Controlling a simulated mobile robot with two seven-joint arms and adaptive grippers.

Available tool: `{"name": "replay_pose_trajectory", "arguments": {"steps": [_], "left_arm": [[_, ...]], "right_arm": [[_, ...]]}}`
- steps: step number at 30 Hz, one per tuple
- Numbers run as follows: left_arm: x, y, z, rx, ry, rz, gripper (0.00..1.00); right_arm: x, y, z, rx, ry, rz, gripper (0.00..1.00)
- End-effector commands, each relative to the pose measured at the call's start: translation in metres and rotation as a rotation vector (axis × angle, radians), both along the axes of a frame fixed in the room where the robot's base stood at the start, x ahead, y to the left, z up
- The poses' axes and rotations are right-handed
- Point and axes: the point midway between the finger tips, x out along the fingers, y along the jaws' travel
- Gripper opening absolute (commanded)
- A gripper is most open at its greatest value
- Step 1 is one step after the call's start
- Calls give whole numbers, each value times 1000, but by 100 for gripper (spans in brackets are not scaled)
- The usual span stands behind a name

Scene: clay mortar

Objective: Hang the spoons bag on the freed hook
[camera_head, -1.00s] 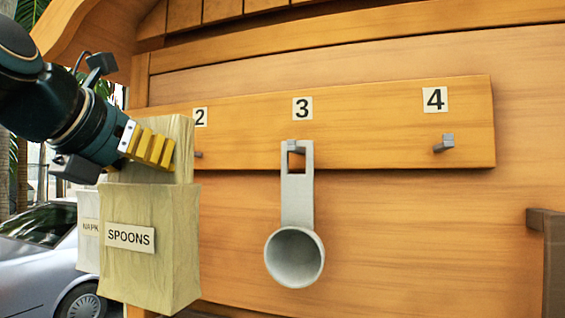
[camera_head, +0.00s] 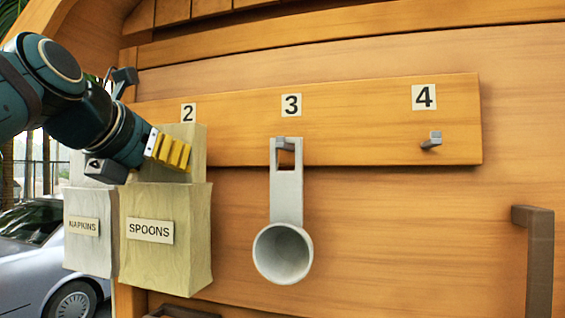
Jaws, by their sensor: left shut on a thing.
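The tan spoons bag (camera_head: 165,255), with a SPOONS label, is in front of the board at hook position 2. My left gripper (camera_head: 172,152) is shut on its upper back panel. Hook 2 is hidden behind the bag and gripper, so I cannot tell whether the bag touches it. The number 2 label (camera_head: 188,113) shows just above the bag. Hook 4 (camera_head: 432,140) is bare. Hook 3 (camera_head: 286,146) carries a grey ladle-like scoop (camera_head: 284,250). My right gripper is not in view.
A white napkins bag (camera_head: 90,235) hangs directly left of the spoons bag, close beside it. The wooden hook board (camera_head: 360,120) runs across the wall. A dark handle (camera_head: 538,255) stands out at the right. The wall between scoop and handle is clear.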

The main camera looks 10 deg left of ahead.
Motion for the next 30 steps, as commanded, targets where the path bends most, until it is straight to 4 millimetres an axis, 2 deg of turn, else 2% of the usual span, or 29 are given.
{"name": "replay_pose_trajectory", "arguments": {"steps": [11,18,30], "left_arm": [[20,-1,0,0,-2,1,26],[29,-2,-8,-1,-2,0,26],[32,-3,-12,-1,-2,-1,26]], "right_arm": [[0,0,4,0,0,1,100],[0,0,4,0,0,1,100],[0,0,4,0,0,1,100]]}}
